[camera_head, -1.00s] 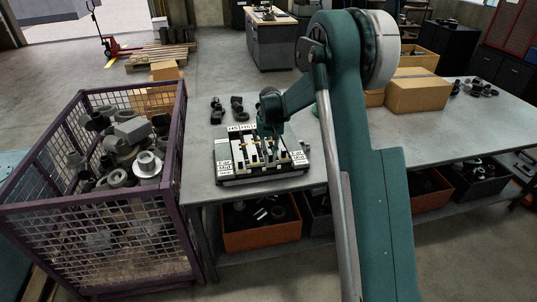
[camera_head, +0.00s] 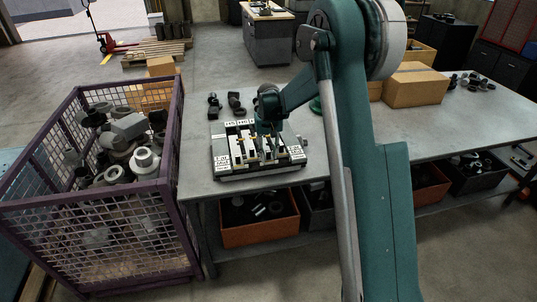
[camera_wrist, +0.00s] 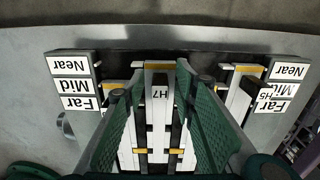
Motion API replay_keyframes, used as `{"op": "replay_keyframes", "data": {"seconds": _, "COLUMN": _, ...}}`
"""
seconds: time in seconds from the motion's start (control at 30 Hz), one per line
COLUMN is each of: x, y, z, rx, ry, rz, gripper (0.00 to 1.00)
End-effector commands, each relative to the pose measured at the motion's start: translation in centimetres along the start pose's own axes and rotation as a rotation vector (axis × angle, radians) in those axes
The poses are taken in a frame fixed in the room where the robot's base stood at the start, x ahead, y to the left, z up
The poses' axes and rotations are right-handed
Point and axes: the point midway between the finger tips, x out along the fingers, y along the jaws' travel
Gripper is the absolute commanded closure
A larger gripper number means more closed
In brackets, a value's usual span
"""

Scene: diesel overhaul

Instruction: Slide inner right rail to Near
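The rail fixture (camera_head: 258,173), a dark block with white rails and Near, Mid and Far labels, sits on the grey table. In the wrist view its labels appear upside down, with one Near label (camera_wrist: 69,65) at left and another (camera_wrist: 290,71) at right. A white rail marked H7 (camera_wrist: 160,110), with a yellow band at its end, lies between the fingers of my gripper (camera_wrist: 157,78). The green fingers stand apart on either side of it; I cannot tell whether they touch it. Other white rails (camera_wrist: 236,95) show to the sides. In the head view, my gripper hides part of the fixture.
A purple mesh crate (camera_head: 88,205) full of metal parts stands left of the table (camera_head: 330,150). Dark parts (camera_head: 236,102) lie behind the fixture. Cardboard boxes (camera_head: 414,88) stand at the right. Bins (camera_head: 260,228) are on the shelf below.

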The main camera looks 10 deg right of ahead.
Motion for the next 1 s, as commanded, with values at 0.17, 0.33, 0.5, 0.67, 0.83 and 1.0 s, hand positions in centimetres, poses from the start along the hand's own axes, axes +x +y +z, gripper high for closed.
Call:
{"op": "replay_keyframes", "data": {"seconds": 0.17, "x": -0.6, "y": 0.0, "z": -0.1, "rx": 0.0, "ry": 0.001, "rz": 0.0, "gripper": 0.72}}
{"op": "replay_keyframes", "data": {"seconds": 0.33, "x": -2.0, "y": 0.0, "z": 0.0, "rx": 0.0, "ry": 0.001, "rz": 0.0, "gripper": 0.72}}
{"op": "replay_keyframes", "data": {"seconds": 0.5, "x": -4.3, "y": 0.0, "z": 0.0, "rx": 0.0, "ry": 0.0, "rz": 0.0, "gripper": 0.72}}
{"op": "replay_keyframes", "data": {"seconds": 0.67, "x": -6.9, "y": 0.0, "z": 0.0, "rx": 0.0, "ry": 0.0, "rz": 0.0, "gripper": 0.72}}
{"op": "replay_keyframes", "data": {"seconds": 0.83, "x": -9.5, "y": 0.0, "z": 0.0, "rx": 0.0, "ry": 0.0, "rz": 0.0, "gripper": 0.72}}
{"op": "replay_keyframes", "data": {"seconds": 1.0, "x": -11.2, "y": 0.0, "z": 0.0, "rx": 0.0, "ry": 0.0, "rz": 0.0, "gripper": 0.72}}
